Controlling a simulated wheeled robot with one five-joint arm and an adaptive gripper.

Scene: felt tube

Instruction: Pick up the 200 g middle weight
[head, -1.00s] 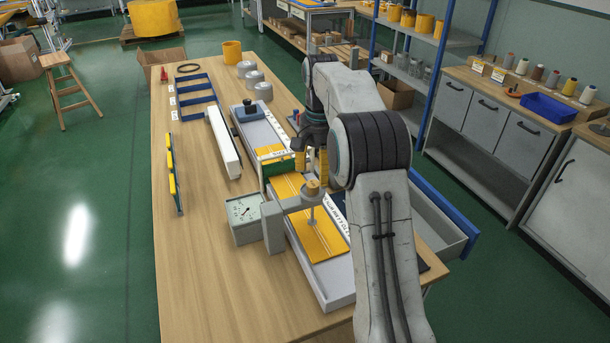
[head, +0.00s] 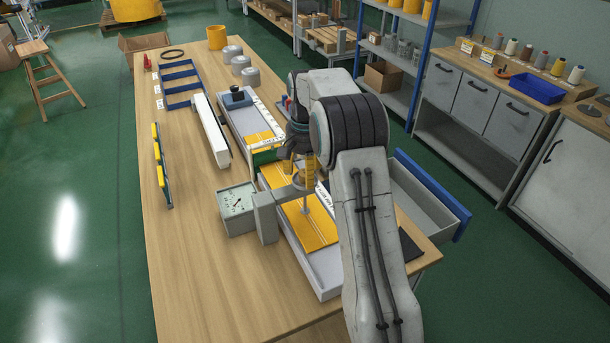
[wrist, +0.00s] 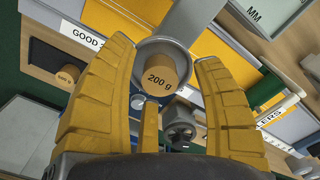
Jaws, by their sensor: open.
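The 200 g weight (wrist: 160,78) is a small tan cylinder with its label facing the wrist camera. It sits in a round grey cup (wrist: 146,52) on a gauge stand (head: 265,218) over yellow felt (head: 312,228). In the head view the weight (head: 304,184) is partly hidden by my fingers. My gripper (wrist: 166,62) is open, with its yellow fingers on both sides of the weight and gaps showing. In the head view my gripper (head: 302,166) is just above the stand's arm. Another weight, marked 500 g (wrist: 67,77), sits in a dark slot at left in the wrist view.
A long white bar (head: 211,131), blue racks (head: 182,88) and grey cylinders (head: 242,65) are farther back. An open drawer (head: 425,195) juts out at right. The table's left front is clear.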

